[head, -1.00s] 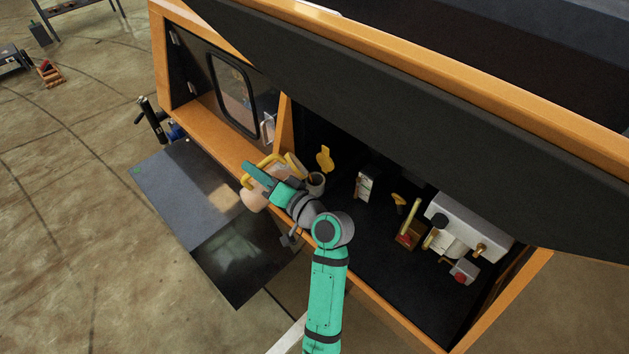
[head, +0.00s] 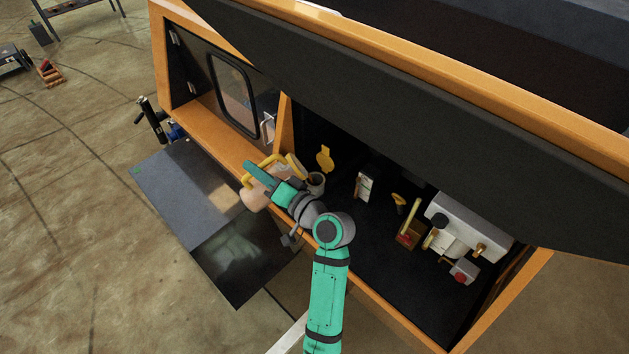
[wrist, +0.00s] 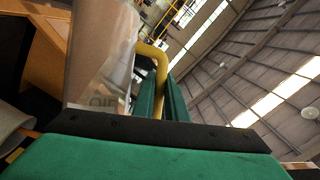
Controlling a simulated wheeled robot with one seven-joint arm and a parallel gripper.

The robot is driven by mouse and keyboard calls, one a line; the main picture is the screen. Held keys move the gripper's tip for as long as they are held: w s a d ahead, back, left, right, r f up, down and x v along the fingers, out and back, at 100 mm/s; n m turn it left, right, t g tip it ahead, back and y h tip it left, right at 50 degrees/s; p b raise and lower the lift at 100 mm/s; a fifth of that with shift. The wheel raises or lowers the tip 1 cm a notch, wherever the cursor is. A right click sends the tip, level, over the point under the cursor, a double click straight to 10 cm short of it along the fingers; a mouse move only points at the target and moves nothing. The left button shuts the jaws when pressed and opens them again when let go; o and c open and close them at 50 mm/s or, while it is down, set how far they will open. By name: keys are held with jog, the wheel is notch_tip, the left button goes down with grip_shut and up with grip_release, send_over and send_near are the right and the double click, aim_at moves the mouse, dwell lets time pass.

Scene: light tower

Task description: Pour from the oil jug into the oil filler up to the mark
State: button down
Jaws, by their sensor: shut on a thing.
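The oil jug (head: 258,199) is a translucent beige container with a yellow handle and a yellow ring at its mouth end. My gripper (head: 256,171) is shut on the handle. The mark and the oil level cannot be made out, nor whether oil is flowing.
A yellow cap (head: 325,158) stands up behind the filler. A white card-like part (head: 366,186), a yellow-red handle (head: 410,236) and a grey machine block (head: 465,225) lie to the right in the bay. The raised dark cover (head: 430,110) overhangs it. A grey shelf (head: 185,190) lies in front.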

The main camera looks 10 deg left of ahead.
jog(key=shift+d, duration=0.1)
dwell(0.7)
jog(key=shift+a+r, duration=0.15)
jog(key=shift+a, duration=0.05)
jog(key=a+n+h, duration=0.1)
jog(key=s+a+n, duration=0.1)
jog(key=n, duration=0.1)
jog(key=shift+s+n+g+h, duration=0.15)
jog(key=shift+n+g+h, duration=0.15)
jog(key=shift+h, duration=0.1)
jog(key=shift+f, duration=0.35)
jog(key=shift+s+a+f+n+h, duration=0.15)
jog(key=shift+s+a+n+h, duration=0.05)
jog(key=shift+a+n, duration=0.15)
jog(key=shift+s+a+f+n+h, duration=0.15)
jog(key=shift+a+n+h, duration=0.05)
jog(key=shift+a+n, duration=0.15)
jog(key=shift+s+a+f+n+h+b, duration=0.55)
jog(key=shift+a+f+n+h, duration=0.8)
jog(key=shift+f+n, duration=0.75)
jog(key=shift+s+d+r, duration=0.1)
jog(key=shift+r, duration=2.65)
